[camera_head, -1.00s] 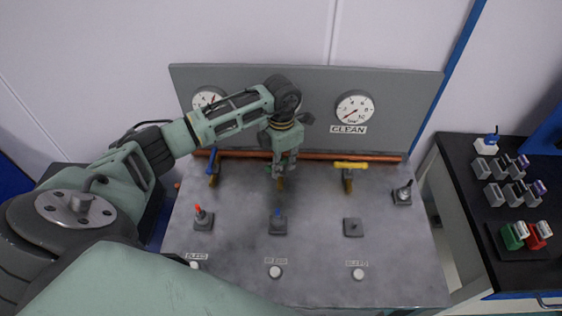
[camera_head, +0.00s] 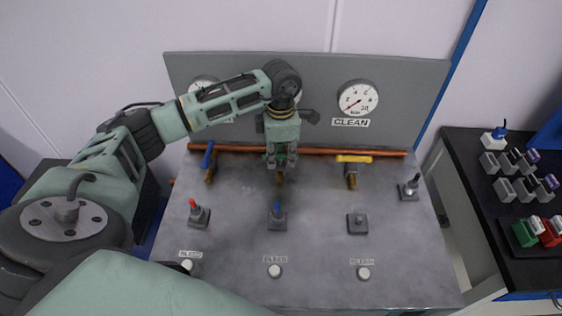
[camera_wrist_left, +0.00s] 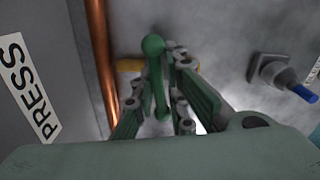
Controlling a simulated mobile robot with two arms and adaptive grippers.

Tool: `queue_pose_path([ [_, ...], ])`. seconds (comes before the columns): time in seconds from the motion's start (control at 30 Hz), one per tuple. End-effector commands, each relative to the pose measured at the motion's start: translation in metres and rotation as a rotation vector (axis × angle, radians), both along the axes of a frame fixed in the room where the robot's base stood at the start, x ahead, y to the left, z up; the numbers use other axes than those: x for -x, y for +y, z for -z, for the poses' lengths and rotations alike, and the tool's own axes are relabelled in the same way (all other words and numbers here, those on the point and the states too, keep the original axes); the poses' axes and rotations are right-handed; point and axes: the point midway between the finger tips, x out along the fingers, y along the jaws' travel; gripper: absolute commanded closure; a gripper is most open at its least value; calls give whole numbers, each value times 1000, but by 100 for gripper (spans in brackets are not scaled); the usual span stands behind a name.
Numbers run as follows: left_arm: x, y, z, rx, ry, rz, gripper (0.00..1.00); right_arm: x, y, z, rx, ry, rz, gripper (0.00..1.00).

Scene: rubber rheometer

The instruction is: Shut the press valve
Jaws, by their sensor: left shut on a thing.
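The press valve has a green handle (camera_wrist_left: 157,80) with a round knob at one end; in the left wrist view it runs roughly alongside the copper pipe (camera_wrist_left: 103,60). My left gripper (camera_head: 279,160) is over the middle valve and mostly hides it in the head view. Its fingers (camera_wrist_left: 165,100) are shut on the green handle, one on each side. Brass of the valve (camera_head: 280,178) shows just below the fingers. The PRESS label (camera_wrist_left: 28,85) is on the upright panel in the wrist view. My right gripper is not in view.
A blue-handled valve (camera_head: 208,158) is left of my gripper; a yellow-handled one (camera_head: 353,159) is to the right, its handle along the pipe. Toggle switches, including a blue-tipped one (camera_head: 277,215), and white BLEED buttons (camera_head: 275,271) are nearer. The panel with gauges (camera_head: 358,98) stands behind.

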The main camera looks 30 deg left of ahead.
Motion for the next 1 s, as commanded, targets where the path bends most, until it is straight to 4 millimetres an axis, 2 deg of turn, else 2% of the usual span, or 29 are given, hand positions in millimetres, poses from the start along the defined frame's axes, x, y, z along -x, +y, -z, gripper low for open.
queue_pose_path([
  [0.03,-5,3,-2,-4,-16,23,100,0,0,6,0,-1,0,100],
  [0.3,-5,4,-4,-4,-16,132,100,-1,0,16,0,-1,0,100],
  [0.87,-5,4,-7,-4,-18,165,100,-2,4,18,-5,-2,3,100],
  [0.9,-5,4,-7,-4,-18,165,84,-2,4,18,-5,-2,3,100],
  [1.0,-5,3,-6,-4,-16,165,75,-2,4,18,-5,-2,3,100],
])
